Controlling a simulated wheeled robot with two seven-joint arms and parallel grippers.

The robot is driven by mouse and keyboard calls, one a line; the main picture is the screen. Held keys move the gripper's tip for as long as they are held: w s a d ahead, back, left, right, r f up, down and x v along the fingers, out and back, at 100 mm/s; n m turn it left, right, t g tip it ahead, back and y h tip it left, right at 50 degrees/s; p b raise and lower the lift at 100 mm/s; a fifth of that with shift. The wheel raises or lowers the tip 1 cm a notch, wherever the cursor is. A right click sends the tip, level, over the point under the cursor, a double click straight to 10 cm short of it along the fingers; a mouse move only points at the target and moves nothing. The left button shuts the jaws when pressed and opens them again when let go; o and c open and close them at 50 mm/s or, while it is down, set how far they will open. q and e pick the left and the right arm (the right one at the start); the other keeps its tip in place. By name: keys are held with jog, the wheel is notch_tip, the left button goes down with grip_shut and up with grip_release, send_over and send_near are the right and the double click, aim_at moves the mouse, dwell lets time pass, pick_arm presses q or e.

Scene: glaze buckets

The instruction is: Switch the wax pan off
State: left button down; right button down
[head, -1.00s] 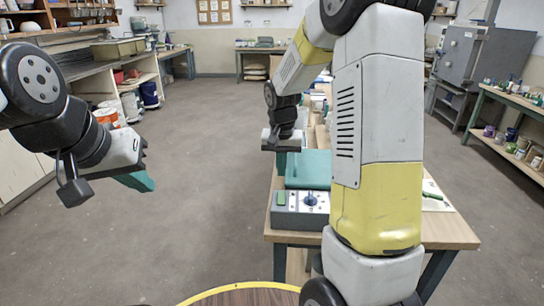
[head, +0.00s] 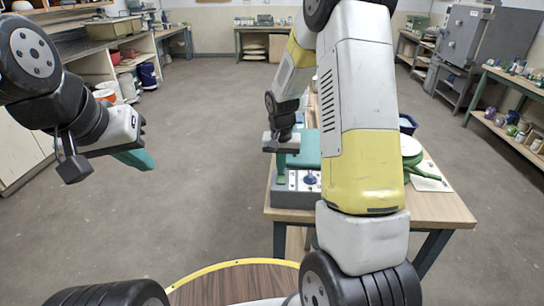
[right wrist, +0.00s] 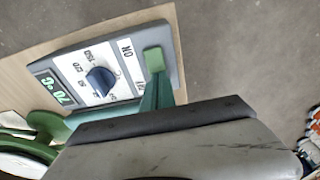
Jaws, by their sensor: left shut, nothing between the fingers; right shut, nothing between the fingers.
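The wax pan is a teal box (head: 308,150) on the wooden table, with a grey control box (head: 290,199) at its front. In the right wrist view the control box shows a blue dial (right wrist: 100,80), a green lit display (right wrist: 55,90) reading about 70 °C, and a green rocker switch (right wrist: 154,60) beside the ON label. The OFF label is partly hidden. My right gripper (head: 281,172) is shut and empty, its teal fingertips (right wrist: 158,84) right at the switch; I cannot tell whether they touch. My left gripper (head: 138,160) is shut and empty over the floor, far left.
A green pan with a handle (head: 428,171) and a white sheet (head: 430,184) lie on the table's right side. My right arm hides much of the table. The floor (head: 205,130) left of the table is clear. Shelves with jars (head: 510,125) stand at the right.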

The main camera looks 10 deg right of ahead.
aim_at(280, 182)
jog(key=shift+f, duration=0.15)
jog(key=shift+s, duration=0.1)
jog(key=shift+s+a, duration=0.15)
jog(key=shift+s, duration=0.5)
jog(key=shift+r, duration=0.3)
jog(key=shift+r, duration=0.35)
notch_tip(280, 182, up, 13)
jog(key=s, duration=0.2)
jog(key=shift+a, duration=0.3)
